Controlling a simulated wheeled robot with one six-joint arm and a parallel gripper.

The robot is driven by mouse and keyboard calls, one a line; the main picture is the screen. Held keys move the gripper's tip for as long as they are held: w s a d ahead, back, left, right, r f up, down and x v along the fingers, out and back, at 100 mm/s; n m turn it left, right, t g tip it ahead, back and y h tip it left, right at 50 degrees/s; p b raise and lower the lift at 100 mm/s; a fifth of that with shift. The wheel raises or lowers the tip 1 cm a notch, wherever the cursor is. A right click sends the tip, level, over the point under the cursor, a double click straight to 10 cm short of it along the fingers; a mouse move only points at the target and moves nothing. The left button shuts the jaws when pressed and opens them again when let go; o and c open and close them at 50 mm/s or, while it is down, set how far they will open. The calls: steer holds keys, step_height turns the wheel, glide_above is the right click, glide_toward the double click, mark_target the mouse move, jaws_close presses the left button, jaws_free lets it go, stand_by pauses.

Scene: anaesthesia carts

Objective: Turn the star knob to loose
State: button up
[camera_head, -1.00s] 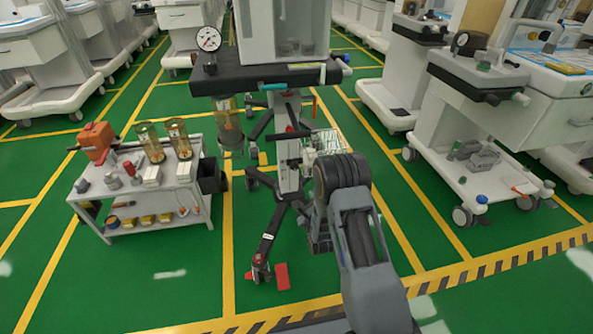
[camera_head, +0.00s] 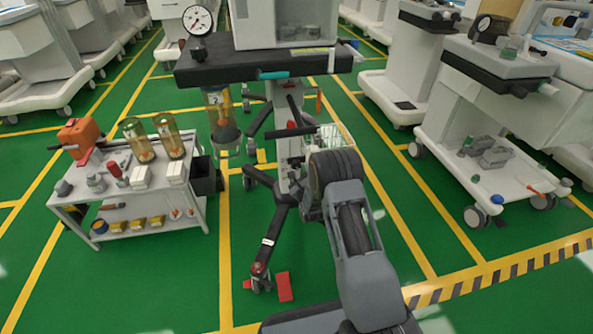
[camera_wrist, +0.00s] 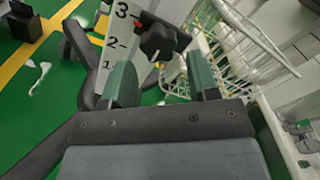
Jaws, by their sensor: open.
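The black star knob (camera_wrist: 157,42) shows in the wrist view on a dark clamp, beside a pale column (camera_wrist: 118,40) marked 3, 2 and 1. A small red mark is next to the knob. My gripper (camera_wrist: 162,80) is open, with its two green-faced fingers apart and nothing between them. The knob lies ahead of the fingertips, roughly in line with the gap; I see no contact. In the head view, the cart column (camera_head: 290,165) stands just beyond my arm. My arm hides the gripper there, and I cannot make out the knob.
A wire basket (camera_wrist: 225,45) is close to the right finger. The cart's dark shelf (camera_head: 265,66) overhangs the column, with a gauge (camera_head: 198,20) on it. A small trolley (camera_head: 130,205) with bottles stands left. Another cart (camera_head: 490,170) stands right.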

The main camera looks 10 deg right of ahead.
mark_target(297, 166)
steer(key=shift+w+b, duration=0.65)
steer(key=shift+w, duration=1.65)
steer(key=c, duration=0.6)
steer(key=shift+c, duration=0.2)
